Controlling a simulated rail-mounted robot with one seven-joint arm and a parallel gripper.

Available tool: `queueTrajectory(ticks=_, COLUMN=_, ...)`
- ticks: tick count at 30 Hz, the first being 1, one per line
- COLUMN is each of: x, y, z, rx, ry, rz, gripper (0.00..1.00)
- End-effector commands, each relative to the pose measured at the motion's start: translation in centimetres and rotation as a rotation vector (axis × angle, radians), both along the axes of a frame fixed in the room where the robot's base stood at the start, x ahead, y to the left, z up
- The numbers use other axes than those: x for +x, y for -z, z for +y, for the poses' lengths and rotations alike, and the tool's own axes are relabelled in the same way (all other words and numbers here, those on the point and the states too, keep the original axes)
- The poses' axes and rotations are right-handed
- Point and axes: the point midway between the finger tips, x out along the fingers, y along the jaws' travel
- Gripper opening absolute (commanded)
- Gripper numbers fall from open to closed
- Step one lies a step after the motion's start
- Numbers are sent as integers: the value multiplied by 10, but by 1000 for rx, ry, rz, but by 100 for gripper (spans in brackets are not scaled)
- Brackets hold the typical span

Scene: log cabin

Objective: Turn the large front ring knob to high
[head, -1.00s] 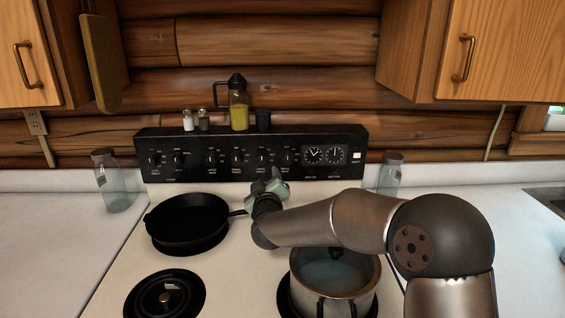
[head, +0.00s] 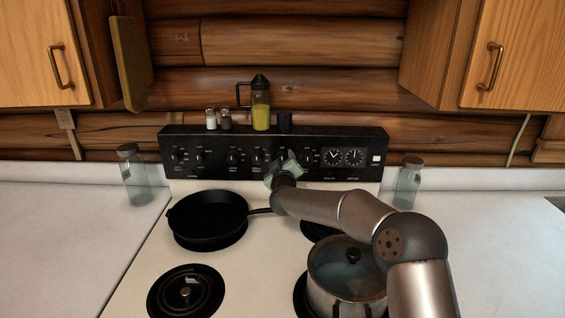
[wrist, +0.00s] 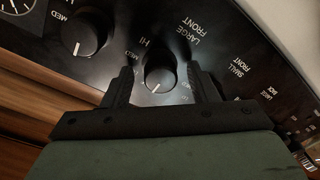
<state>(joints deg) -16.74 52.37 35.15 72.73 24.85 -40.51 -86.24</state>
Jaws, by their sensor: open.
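The large front knob (wrist: 160,78) is a round dark knob with a white pointer mark, under the "LARGE FRONT" label on the black control panel. It shows in the wrist view, with "HI" and "MED" printed beside it. Its pointer slants toward the lower part of that picture, not at "HI". My gripper (wrist: 163,82) is open, with one dark finger on each side of the knob; I cannot tell whether they touch it. In the head view my gripper (head: 290,158) is at the panel and hides this knob.
Another knob (wrist: 84,32) sits close beside in the wrist view. A black pan (head: 208,218) stands on the back left burner, its handle pointing toward my arm. A lidded pot (head: 345,280) is below my arm. Shakers and an oil bottle (head: 261,108) stand on the panel.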

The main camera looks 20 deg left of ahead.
Motion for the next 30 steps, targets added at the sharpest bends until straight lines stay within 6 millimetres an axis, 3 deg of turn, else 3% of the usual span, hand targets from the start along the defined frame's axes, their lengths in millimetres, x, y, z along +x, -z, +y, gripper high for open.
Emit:
queueTrajectory(ticks=2, x=0, y=0, z=0, rx=0, ry=0, rz=0, gripper=54)
queueTrajectory(ticks=3, x=0, y=0, z=0, rx=0, ry=0, rz=0, gripper=48)
queueTrajectory(ticks=7, x=0, y=0, z=0, rx=0, ry=0, rz=0, gripper=12)
queueTrajectory(ticks=8, x=0, y=0, z=0, rx=0, ry=0, rz=0, gripper=9)
queueTrajectory(ticks=19, x=0, y=1, z=0, rx=42, ry=0, rz=13, gripper=9)
queueTrajectory(ticks=30, x=-1, y=5, z=0, rx=291, ry=-1, rz=97, gripper=9)
